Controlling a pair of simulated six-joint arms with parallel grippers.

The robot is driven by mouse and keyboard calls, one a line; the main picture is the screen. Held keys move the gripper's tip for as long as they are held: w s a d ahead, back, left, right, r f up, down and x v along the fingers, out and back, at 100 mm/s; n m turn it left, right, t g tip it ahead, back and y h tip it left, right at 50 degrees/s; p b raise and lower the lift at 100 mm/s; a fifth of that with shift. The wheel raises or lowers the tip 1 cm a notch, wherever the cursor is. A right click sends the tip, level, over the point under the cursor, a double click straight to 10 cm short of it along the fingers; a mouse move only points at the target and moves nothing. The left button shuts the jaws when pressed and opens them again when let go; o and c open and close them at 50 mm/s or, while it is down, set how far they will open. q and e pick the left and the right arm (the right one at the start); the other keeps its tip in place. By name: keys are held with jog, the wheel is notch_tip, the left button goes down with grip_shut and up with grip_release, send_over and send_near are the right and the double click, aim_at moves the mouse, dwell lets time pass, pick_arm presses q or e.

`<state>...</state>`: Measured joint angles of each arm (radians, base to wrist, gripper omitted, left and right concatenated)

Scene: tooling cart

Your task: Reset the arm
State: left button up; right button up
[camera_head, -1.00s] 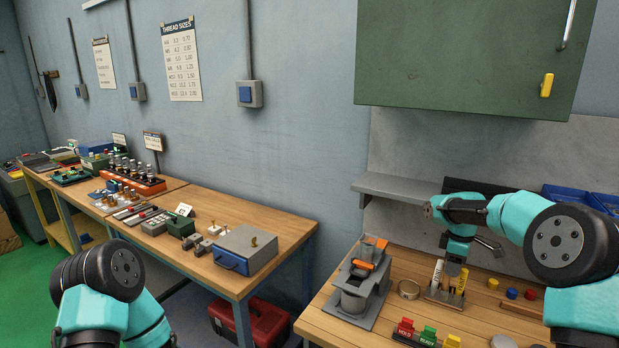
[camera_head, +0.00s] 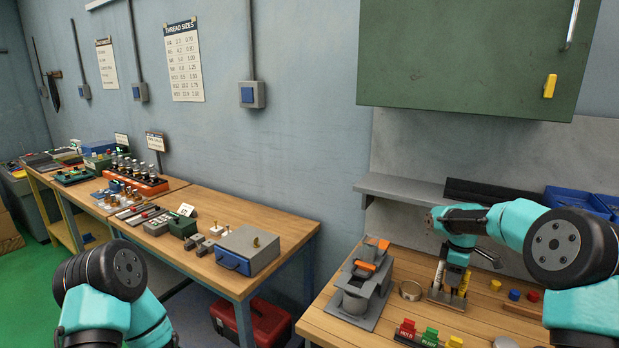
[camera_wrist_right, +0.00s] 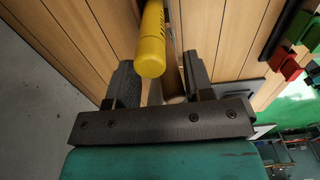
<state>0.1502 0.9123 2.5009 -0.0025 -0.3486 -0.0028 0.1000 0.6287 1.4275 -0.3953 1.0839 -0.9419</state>
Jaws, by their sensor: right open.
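My right arm reaches in from the right in the head view. Its gripper (camera_head: 451,282) points down over the pen holder (camera_head: 446,298) on the right bench. In the right wrist view the two fingers of my right gripper (camera_wrist_right: 158,80) stand apart. A yellow marker (camera_wrist_right: 152,45) shows between and beyond them, and I cannot tell whether it touches a finger. The yellow marker (camera_head: 464,283) also stands in the holder in the head view, beside a white marker (camera_head: 439,272). My left arm shows at the lower left, but its gripper is out of view.
A grey fixture with an orange part (camera_head: 362,284) and a tape ring (camera_head: 410,290) stand left of the holder. Red, green and yellow labelled blocks (camera_head: 429,336) are in front. A grey shelf (camera_head: 402,188) and green cabinet (camera_head: 470,55) are behind and above.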

notch_tip(320, 180, up, 11)
notch_tip(320, 180, down, 12)
jog(key=shift+f, duration=0.2)
notch_tip(320, 180, up, 18)
dwell(1.0)
jog(key=shift+r, duration=0.1)
dwell(1.1)
